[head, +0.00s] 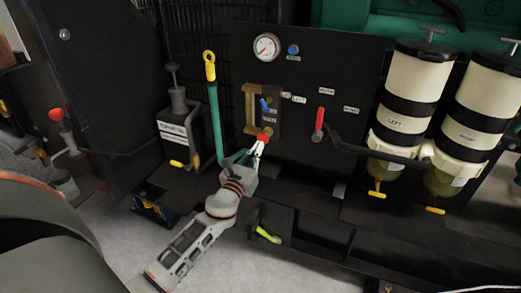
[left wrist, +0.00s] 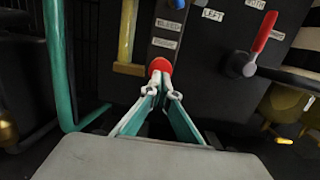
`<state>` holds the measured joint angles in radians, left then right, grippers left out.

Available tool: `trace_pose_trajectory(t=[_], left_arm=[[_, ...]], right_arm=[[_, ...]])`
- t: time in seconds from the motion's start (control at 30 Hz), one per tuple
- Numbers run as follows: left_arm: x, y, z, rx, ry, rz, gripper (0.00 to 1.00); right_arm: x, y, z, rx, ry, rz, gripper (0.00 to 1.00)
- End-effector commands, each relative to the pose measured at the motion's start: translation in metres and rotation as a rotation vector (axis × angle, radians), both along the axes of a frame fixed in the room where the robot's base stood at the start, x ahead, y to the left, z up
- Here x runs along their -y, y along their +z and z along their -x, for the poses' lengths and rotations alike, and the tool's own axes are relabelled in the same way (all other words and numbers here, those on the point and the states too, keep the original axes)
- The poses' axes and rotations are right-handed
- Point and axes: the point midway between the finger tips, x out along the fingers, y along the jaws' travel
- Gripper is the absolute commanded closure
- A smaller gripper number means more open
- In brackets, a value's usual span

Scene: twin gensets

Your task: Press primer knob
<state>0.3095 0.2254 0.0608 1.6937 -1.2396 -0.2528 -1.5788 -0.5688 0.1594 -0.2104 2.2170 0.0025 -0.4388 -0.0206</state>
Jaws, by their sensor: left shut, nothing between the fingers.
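The primer knob is a red round knob (head: 267,131) low on the black panel, below a small label; in the left wrist view it shows as a red disc (left wrist: 159,66). My left gripper (head: 261,143) is shut and empty, reaching up to the panel from below. In the left wrist view its fingertips (left wrist: 166,84) are together just below the knob and seem to meet its lower edge; I cannot tell whether they press on it. The knob's lower edge is partly hidden by the fingertips. My right gripper is in neither view.
A red-handled lever (head: 319,119) is to the right. A green tube with a yellow ring (head: 210,66) stands left. Cream filters (head: 409,84) are at right.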

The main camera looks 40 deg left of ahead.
Motion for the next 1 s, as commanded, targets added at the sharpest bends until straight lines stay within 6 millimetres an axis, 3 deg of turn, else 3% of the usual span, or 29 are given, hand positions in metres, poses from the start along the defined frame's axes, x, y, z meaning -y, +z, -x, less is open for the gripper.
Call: trace_pose_trajectory(t=[0.07, 0.3, 0.5, 0.7, 1.0], left_arm=[[-0.003, -0.002, 0.001, -0.001, -0.001, -0.001, 1.0], [0.011, -0.01, 0.053, -0.004, -0.003, 0.002, 1.0], [0.019, -0.015, 0.083, -0.004, -0.002, 0.001, 1.0], [0.022, -0.015, 0.096, -0.002, -0.002, 0.0, 1.0], [0.022, -0.013, 0.097, 0.001, -0.002, 0.0, 1.0]], right_arm=[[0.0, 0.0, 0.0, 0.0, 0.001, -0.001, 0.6], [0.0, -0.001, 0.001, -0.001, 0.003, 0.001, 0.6], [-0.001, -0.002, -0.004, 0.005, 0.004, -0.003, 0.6], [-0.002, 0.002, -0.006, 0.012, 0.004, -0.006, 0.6], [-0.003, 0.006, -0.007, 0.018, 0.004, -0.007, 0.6]])
